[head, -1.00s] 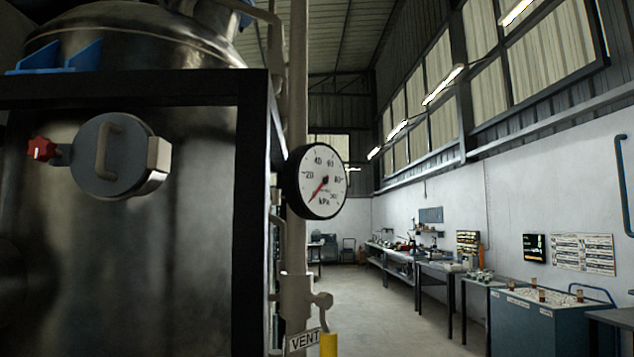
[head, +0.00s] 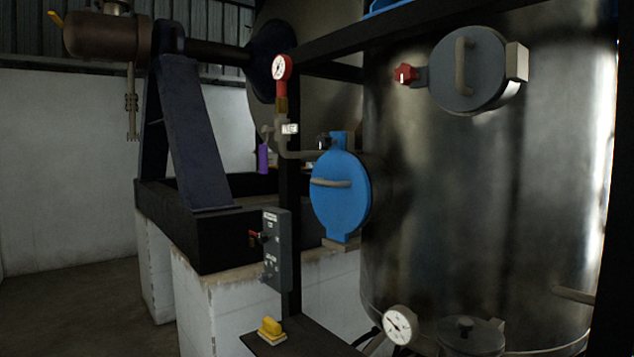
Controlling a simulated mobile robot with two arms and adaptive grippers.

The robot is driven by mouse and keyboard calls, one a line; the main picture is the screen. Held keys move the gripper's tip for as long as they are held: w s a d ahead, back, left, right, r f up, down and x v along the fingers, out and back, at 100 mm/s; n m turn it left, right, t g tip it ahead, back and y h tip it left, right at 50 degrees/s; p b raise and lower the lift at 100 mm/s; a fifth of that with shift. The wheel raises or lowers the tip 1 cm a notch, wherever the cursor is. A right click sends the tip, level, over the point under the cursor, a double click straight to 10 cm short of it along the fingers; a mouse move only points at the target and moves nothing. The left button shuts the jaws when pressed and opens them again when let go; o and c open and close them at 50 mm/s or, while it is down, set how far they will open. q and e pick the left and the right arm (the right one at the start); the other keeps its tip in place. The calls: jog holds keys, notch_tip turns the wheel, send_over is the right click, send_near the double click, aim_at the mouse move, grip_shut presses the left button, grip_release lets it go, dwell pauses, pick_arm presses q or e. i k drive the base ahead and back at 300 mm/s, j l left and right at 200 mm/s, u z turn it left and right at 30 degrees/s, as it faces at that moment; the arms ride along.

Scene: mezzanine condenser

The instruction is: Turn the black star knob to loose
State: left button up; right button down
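A small dark knob (head: 324,141) sits at the upper left edge of the round blue hatch cover (head: 338,200), on the side of the large steel vessel (head: 440,230). It looks black, but it is too small to make out its star shape or whether it is tight or loose. The blue cover has a bar handle (head: 330,183) and looks closed. A red knob (head: 405,74) is on the left side of a round grey cover (head: 467,70) higher on the vessel. Neither of my grippers is in view.
A pipe with a red gauge (head: 281,68) and a purple tag (head: 263,158) runs beside the blue cover. A white plinth (head: 225,310) stands left; open floor (head: 75,305) lies beyond.

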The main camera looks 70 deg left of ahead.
aim_at(324, 141)
jog(key=u, duration=2)
jog(key=k+j, duration=0.05)
